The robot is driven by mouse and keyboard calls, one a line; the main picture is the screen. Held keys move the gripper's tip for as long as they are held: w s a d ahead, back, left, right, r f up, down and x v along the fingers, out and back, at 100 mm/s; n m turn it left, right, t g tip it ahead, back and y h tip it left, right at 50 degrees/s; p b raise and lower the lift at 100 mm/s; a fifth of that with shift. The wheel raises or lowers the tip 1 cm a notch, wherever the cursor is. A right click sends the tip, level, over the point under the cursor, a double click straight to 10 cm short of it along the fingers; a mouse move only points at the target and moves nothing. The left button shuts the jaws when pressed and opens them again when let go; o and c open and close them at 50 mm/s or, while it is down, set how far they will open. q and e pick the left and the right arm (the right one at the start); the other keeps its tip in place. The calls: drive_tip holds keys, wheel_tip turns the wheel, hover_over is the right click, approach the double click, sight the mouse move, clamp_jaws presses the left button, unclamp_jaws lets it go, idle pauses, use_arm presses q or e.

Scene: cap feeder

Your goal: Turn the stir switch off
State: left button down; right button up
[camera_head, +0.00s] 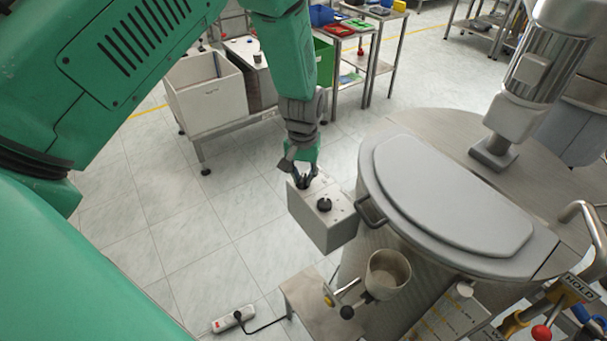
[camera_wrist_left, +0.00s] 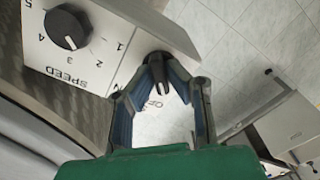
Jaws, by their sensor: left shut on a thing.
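The grey control box (camera_head: 322,226) is mounted at the left side of the large steel vessel. In the wrist view the box (camera_wrist_left: 98,62) shows a speed knob (camera_wrist_left: 67,28) with a numbered dial. The dark stir switch (camera_wrist_left: 157,56) is near the box's other end, partly covered by my fingertips. Part of a label shows between the fingers, but I cannot read it fully. My left gripper (camera_head: 305,182) comes down from above onto the box's far end. In the wrist view its fingers (camera_wrist_left: 166,66) are closed around the switch. The switch's exact setting is hidden. My right gripper is out of view.
The vessel's grey lid (camera_head: 450,200) and side handle (camera_head: 371,212) are close to the right of the box. A white bin (camera_head: 207,95) is on a cart behind. A power strip (camera_head: 234,319) lies on the open floor.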

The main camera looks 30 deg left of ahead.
sight(303, 176)
use_arm(q)
drive_tip(key=shift+w+a+r+n, duration=0.15)
drive_tip(key=shift+w+n, duration=0.1)
drive_tip(key=shift+n, duration=0.15)
drive_tip(key=c, duration=1.6)
unclamp_jaws()
drive_tip(key=shift+s, duration=0.1)
wheel_tip(303, 176, up, 12)
drive_tip(key=shift+f, duration=0.1)
